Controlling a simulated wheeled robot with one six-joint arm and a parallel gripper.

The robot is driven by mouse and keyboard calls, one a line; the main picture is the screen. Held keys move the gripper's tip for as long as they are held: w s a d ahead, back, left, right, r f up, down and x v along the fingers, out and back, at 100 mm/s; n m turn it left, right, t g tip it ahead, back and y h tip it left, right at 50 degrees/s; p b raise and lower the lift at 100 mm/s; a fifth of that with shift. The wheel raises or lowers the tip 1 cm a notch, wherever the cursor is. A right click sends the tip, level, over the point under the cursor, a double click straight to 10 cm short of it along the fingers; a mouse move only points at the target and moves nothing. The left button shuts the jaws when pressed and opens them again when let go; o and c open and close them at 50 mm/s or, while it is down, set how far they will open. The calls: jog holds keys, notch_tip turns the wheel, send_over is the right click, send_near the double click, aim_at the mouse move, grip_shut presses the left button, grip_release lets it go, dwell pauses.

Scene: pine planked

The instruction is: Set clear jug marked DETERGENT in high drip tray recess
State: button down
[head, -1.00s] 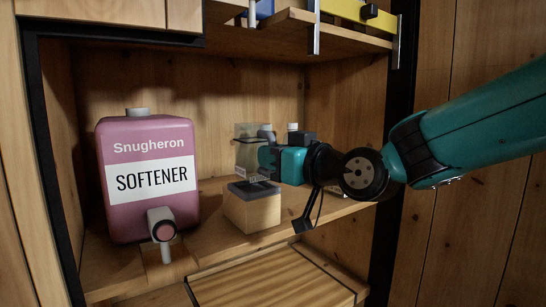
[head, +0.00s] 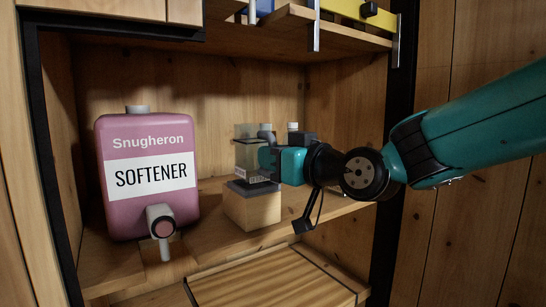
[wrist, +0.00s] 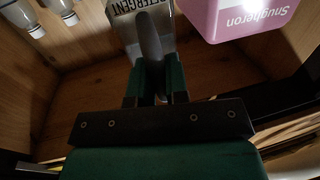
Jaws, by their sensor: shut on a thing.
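The clear jug (head: 248,156) is upright over the dark drip tray (head: 250,188) on the wooden block (head: 252,209). Its base overlaps the tray in the head view; I cannot tell whether it touches or sits within the recess. My gripper (head: 268,158) comes from the right and is shut on the jug's handle. In the wrist view, the jug's DETERGENT label (wrist: 137,6) shows at the top, with the grey handle (wrist: 150,42) between my gripper's fingers (wrist: 153,84). The jug's far side and the tray's back are hidden.
A pink SOFTENER container (head: 148,178) with a tap stands left on the same shelf (head: 205,250). White-capped bottles stand behind my gripper, one cap (head: 292,127) showing. An upper shelf (head: 240,42) hangs above. A slatted board (head: 280,280) lies below in front.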

jog(key=shift+f+b, duration=0.75)
jog(key=shift+f, duration=0.1)
jog(key=c, duration=1)
grip_release()
jog(key=shift+c, duration=0.2)
jog(key=b+v, duration=0.5)
jog(key=v, duration=1.2)
jog(key=s+d+f+m+g+h+p, duration=0.2)
jog(key=s+f+g+h+p, duration=0.4)
jog(key=s+f+g, duration=0.6)
jog(key=s+f+h, duration=0.2)
jog(key=s+f, duration=0.1)
jog(key=s, duration=0.1)
jog(key=shift+d+f+g+h, duration=0.25)
jog(key=shift+d+g+h, duration=0.05)
jog(key=shift+d+h, duration=0.1)
